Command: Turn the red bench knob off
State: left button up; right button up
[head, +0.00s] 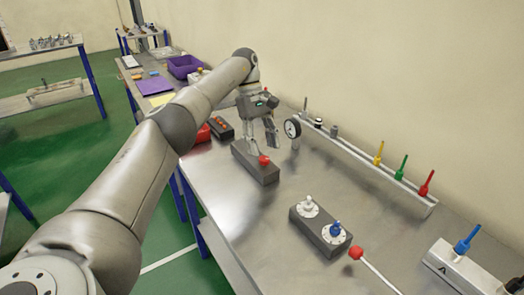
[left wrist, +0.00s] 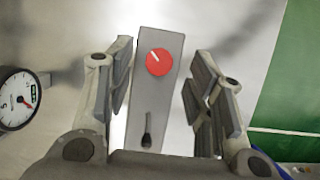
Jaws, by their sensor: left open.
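The red bench knob (head: 264,160) sits on top of a grey block (head: 262,176) on the metal bench. In the left wrist view the knob (left wrist: 159,62) is round and red, with a short white mark slanting toward upper left. A small dark lever (left wrist: 147,130) stands on the same block, nearer my gripper. My left gripper (head: 267,139) is open and empty above the block, pointing down. In the wrist view its fingers (left wrist: 160,82) stand either side of the block, apart from the knob. My right gripper is not in view.
A round gauge (head: 292,128) and a rail (head: 372,172) with yellow, green and red valves run along the wall. A block with white and blue knobs (head: 336,230) and a red-tipped white rod (head: 356,252) lie in front. A dark box with red buttons (head: 221,127) stands left.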

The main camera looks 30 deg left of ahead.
pick_arm(q)
notch_tip(320, 180, up, 7)
dwell(0.3)
dwell(0.4)
